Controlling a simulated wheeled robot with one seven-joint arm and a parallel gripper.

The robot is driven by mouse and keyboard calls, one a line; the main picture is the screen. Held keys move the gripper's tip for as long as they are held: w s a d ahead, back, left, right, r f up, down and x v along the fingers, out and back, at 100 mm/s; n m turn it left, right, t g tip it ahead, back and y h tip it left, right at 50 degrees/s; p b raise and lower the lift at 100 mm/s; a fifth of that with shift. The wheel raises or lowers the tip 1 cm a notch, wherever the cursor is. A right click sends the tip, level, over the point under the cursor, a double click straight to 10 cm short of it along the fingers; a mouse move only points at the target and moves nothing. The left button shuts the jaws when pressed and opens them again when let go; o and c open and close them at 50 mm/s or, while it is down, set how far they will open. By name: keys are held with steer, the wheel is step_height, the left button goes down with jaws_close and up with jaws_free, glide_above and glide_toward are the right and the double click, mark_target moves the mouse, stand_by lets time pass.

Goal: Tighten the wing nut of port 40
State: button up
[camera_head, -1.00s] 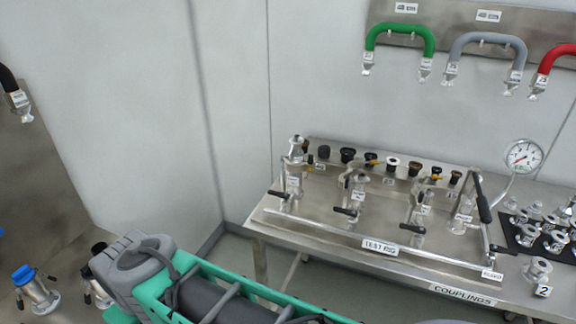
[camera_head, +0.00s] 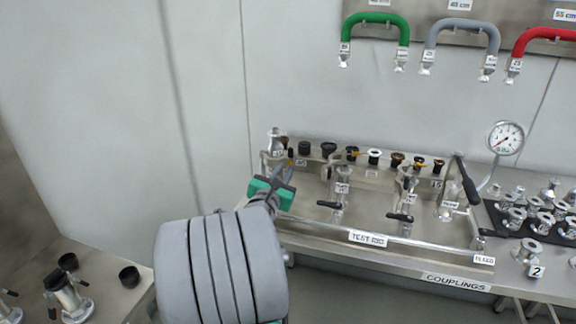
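The test rig (camera_head: 320,222) is a steel bench panel with several upright ports along it, each with a clamp and a dark handle. The number tags are too small to read, so I cannot tell which port is 40. The leftmost port (camera_head: 276,142) carries a tall steel fitting.
A row of dark and brown caps (camera_head: 328,149) lines the rig's back. A pressure gauge (camera_head: 505,138) and a black mat of couplings (camera_head: 497,222) are at right. Green, grey and red hoses (camera_head: 376,18) hang above. Another steel bench (camera_head: 108,290) stands lower left.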

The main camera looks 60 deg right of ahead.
mark_target(289, 163)
steer(key=d, duration=0.4)
steer(key=shift+w, duration=0.35)
jaws_close()
